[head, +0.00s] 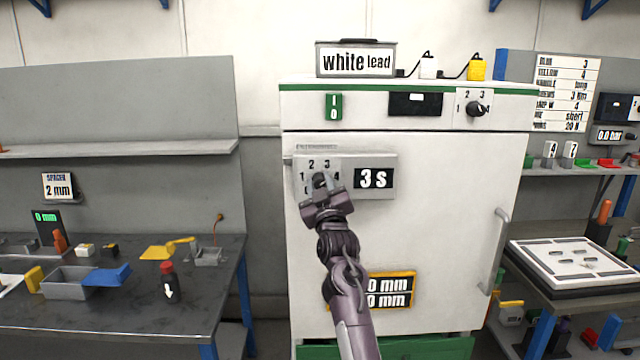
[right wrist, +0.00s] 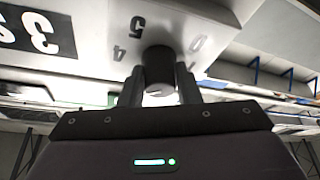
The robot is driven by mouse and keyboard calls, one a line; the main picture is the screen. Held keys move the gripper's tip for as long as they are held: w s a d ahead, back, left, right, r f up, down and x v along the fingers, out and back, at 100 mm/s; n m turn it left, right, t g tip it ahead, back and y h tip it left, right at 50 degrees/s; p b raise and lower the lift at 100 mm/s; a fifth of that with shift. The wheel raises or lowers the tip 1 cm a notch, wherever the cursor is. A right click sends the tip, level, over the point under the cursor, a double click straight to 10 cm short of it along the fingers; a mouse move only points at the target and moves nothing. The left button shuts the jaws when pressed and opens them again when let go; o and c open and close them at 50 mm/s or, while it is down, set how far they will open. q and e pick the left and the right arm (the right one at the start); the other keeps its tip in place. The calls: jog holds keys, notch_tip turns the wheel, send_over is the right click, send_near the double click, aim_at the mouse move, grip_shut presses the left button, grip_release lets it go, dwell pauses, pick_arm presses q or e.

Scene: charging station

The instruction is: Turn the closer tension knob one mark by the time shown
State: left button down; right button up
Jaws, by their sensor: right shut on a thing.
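The closer tension knob (head: 319,179) is dark and sits on a grey box (head: 382,188) on the white cabinet door. Marks 1, 2, 3 and 4 show around it in the head view. A black display (head: 374,179) beside it reads "3 s". My right gripper (head: 322,190) is shut on the knob, with a finger on each side. In the right wrist view the knob (right wrist: 158,66) stands between the two fingers (right wrist: 160,90), with marks 5, 4 and 0 around it. The knob's pointer is hidden. My left gripper is not in view.
The white cabinet (head: 450,235) has a door handle (head: 498,250) at right and another knob (head: 477,109) above. A sign reading "white lead" (head: 356,60) stands on top. A workbench (head: 205,288) with small parts is at left, and a tray (head: 570,262) at right.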

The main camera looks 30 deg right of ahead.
jog(key=n+y, duration=0.1)
jog(key=n, duration=0.2)
jog(key=n+y+p, duration=0.1)
jog(key=n+y, duration=0.1)
jog(key=n, duration=0.1)
jog(key=shift+n, duration=0.3)
jog(key=shift+f, duration=0.1)
jog(key=o, duration=1)
jog(key=b+v, duration=0.3)
jog(key=v, duration=0.4)
jog(key=shift+s+a, duration=0.1)
jog(key=shift+s, duration=0.3)
